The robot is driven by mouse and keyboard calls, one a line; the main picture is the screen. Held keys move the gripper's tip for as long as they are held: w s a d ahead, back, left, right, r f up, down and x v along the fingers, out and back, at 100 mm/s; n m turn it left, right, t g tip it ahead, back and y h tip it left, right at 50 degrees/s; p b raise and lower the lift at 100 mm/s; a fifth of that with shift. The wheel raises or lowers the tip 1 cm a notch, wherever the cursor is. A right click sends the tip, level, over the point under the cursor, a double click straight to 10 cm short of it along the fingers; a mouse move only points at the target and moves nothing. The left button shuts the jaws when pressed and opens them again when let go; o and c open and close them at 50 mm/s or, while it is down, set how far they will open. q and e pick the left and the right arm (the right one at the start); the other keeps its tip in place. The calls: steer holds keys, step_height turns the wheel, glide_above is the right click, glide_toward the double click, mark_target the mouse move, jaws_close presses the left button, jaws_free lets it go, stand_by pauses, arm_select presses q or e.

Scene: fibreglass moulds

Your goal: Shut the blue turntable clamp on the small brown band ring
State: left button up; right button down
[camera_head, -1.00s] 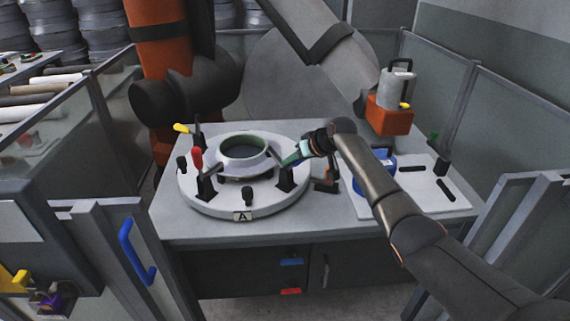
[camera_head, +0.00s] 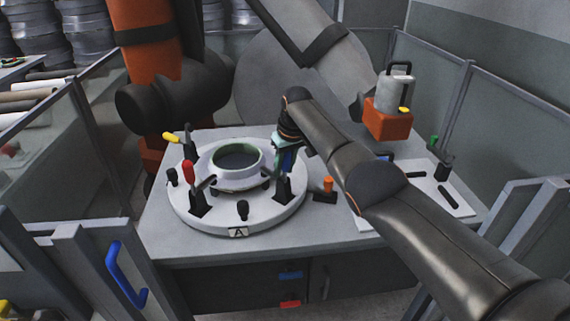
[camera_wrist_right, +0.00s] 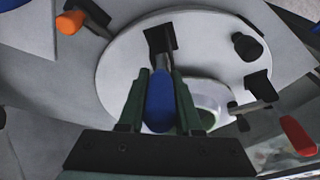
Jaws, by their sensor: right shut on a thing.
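The round white turntable (camera_head: 262,220) stands on the grey table. A ring (camera_head: 237,180) sits at its middle, pale outside with a green inner rim; I see no brown on it. My right gripper (camera_head: 286,152) is at the turntable's right side, its fingers shut on the blue clamp handle (camera_head: 288,160). In the right wrist view the blue handle (camera_wrist_right: 160,100) lies between the two green fingers (camera_wrist_right: 159,95). The clamp's black base (camera_head: 283,190) stands on the turntable. Whether the clamp touches the ring is hidden. My left gripper is not in view.
An orange box with a grey canister (camera_head: 388,120) stands behind. Glass-panelled fences flank the table.

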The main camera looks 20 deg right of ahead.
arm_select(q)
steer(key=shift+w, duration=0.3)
arm_select(e)
steer(key=shift+f+g, duration=0.1)
steer(key=shift+g, duration=0.2)
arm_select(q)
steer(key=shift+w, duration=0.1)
arm_select(e)
steer(key=c, duration=0.6)
jaws_free()
steer(key=shift+w, duration=0.1)
step_height(320, 180, up, 2)
steer(key=shift+r+p, duration=0.1)
steer(key=shift+p, duration=0.4)
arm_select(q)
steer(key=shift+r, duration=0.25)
arm_select(e)
steer(key=r, duration=0.3)
steer(key=s+r, duration=0.1)
steer(key=r, duration=0.2)
steer(key=s+r, duration=0.1)
steer(key=r, duration=0.3)
steer(key=shift+s+d+r, duration=0.1)
steer(key=shift+s, duration=0.1)
